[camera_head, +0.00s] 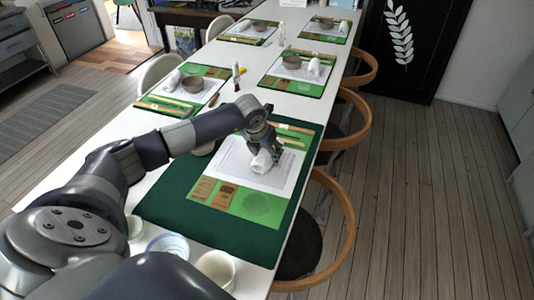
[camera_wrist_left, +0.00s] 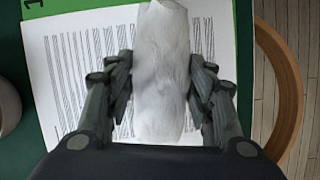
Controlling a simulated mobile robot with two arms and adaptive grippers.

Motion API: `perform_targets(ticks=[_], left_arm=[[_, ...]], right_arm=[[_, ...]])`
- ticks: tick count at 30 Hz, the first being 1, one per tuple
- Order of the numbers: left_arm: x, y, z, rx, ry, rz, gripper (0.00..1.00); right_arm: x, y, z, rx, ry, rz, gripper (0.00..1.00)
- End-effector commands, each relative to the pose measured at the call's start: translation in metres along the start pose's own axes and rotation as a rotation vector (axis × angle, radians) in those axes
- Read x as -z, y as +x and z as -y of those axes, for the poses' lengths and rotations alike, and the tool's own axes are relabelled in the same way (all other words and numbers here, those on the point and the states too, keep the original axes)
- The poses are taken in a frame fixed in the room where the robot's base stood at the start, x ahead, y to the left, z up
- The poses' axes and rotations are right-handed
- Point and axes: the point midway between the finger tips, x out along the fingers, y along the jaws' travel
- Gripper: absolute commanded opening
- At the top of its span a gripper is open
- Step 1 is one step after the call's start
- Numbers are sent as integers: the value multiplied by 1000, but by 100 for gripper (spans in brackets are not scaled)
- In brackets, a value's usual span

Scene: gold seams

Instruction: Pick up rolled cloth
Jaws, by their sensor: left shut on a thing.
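The rolled cloth (camera_head: 262,162) is a white roll over the printed white sheet (camera_head: 233,172) on the nearest place setting. In the left wrist view the cloth (camera_wrist_left: 162,70) stands lengthwise between the two fingers, which press on both its sides. My left gripper (camera_head: 271,152) comes down from above and is shut on the cloth; it also shows in the left wrist view (camera_wrist_left: 160,88). I cannot tell whether the cloth is clear of the sheet. My right gripper is not in view.
A dark green mat (camera_head: 166,205) with a lighter green board (camera_head: 284,208) lies under the sheet. Cups (camera_head: 216,267) stand at the near table end. Wooden chairs (camera_head: 345,225) line the right edge. Other settings (camera_head: 302,74) with bowls and white rolls lie farther back.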

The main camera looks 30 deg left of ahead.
Motion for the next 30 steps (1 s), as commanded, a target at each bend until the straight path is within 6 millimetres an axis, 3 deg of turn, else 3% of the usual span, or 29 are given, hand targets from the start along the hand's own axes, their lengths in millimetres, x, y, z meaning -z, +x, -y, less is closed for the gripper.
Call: perform_targets(ticks=[3, 10, 18, 24, 30], left_arm=[[-3, -18, -3, -3, 0, -3, 28], [41, -40, -30, -7, 3, -5, 28], [92, -64, -61, -6, 3, -4, 28], [111, -74, -72, -3, 2, -2, 28], [118, -79, -76, 0, 0, 0, 28]], right_arm=[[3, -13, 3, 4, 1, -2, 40], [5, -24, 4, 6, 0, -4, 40], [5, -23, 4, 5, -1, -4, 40], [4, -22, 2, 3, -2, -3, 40], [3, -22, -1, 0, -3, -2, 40]])
